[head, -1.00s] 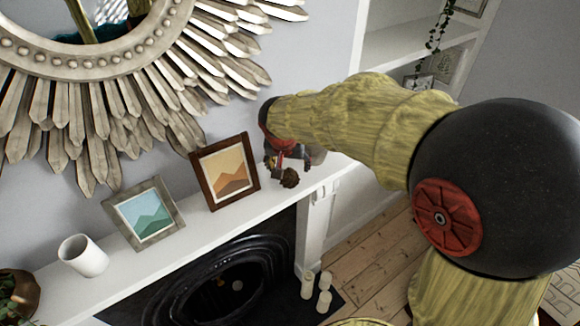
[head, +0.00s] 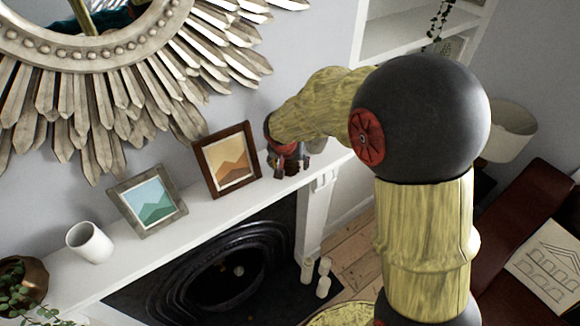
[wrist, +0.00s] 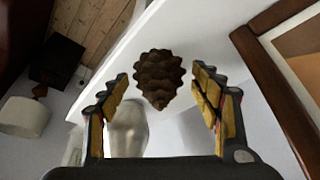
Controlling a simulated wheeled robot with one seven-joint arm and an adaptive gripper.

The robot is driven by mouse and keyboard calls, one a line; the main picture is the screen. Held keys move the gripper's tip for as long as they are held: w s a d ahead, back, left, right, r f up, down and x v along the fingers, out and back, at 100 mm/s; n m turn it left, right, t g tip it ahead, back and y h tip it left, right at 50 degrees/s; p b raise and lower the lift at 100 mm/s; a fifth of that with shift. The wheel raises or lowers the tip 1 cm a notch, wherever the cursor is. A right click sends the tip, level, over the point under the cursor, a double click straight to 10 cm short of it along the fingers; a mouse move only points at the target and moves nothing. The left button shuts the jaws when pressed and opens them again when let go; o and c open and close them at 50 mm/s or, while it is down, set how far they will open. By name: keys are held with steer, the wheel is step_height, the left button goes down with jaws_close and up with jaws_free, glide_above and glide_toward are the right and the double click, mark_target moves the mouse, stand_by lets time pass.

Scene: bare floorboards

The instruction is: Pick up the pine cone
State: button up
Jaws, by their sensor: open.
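The brown pine cone (wrist: 160,78) shows in the wrist view, on the white mantel shelf, between and slightly beyond the two fingertips. My gripper (wrist: 163,90) is open, with one finger on each side of the cone and a visible gap to both. In the head view my gripper (head: 288,165) points down at the right end of the mantel, beside the brown picture frame. The pine cone cannot be made out clearly in the head view, where my gripper covers that spot.
The brown picture frame (head: 228,160) stands just left of my gripper and shows at the right in the wrist view (wrist: 262,85). A grey frame (head: 147,201) and white cup (head: 90,243) stand farther left. The wall is close behind.

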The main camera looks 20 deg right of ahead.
steer(key=shift+c, duration=0.9)
steer(key=c, duration=0.7)
steer(key=shift+c, duration=0.3)
